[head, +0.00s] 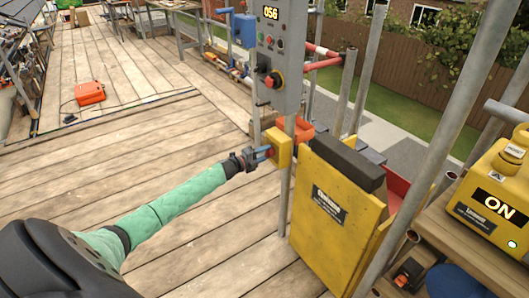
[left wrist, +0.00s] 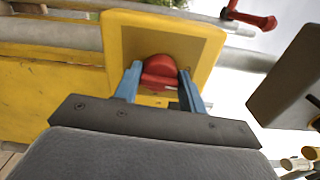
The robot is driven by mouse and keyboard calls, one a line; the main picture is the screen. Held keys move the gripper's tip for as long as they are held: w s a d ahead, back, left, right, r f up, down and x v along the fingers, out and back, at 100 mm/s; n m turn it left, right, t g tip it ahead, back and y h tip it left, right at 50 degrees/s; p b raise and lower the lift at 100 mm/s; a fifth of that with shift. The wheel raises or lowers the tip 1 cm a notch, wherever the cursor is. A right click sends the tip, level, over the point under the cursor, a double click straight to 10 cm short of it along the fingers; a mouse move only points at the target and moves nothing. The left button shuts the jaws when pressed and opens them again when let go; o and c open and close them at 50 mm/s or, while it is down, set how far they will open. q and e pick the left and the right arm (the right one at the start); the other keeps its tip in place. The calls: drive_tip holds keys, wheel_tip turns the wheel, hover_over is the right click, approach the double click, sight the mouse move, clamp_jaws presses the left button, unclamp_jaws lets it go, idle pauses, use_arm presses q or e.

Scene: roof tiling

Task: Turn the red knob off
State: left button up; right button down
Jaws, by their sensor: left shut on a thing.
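The red knob (left wrist: 160,71) sits on a yellow box, seen in the left wrist view, and the box (head: 279,148) shows in the head view fixed to a grey upright post. My left gripper (left wrist: 160,80) has its blue fingers on either side of the knob and is shut on it. In the head view my left gripper (head: 262,154) reaches the box from the left, and the knob is mostly hidden there. My right gripper is not in view.
A grey control panel (head: 281,50) showing "056" stands above the box. A yellow panel (head: 335,205) with a dark top is to the right. A yellow machine (head: 490,200) reading "ON" is at far right. The plank deck (head: 130,150) is mostly clear, with an orange case (head: 90,93).

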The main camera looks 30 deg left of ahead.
use_arm(q)
drive_tip(key=shift+a+n, duration=0.15)
drive_tip(key=shift+n, duration=0.35)
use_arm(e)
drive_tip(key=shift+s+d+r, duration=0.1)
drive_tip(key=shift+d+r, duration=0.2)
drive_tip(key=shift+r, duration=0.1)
use_arm(q)
drive_tip(key=o, duration=0.9)
drive_tip(key=shift+o, duration=0.2)
drive_tip(key=v, duration=0.7)
drive_tip(key=shift+s+b, duration=0.4)
drive_tip(key=shift+b, duration=0.05)
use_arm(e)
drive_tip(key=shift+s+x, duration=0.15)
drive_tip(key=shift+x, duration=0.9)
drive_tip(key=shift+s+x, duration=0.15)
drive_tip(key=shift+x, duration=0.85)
use_arm(q)
drive_tip(key=shift+a, duration=0.15)
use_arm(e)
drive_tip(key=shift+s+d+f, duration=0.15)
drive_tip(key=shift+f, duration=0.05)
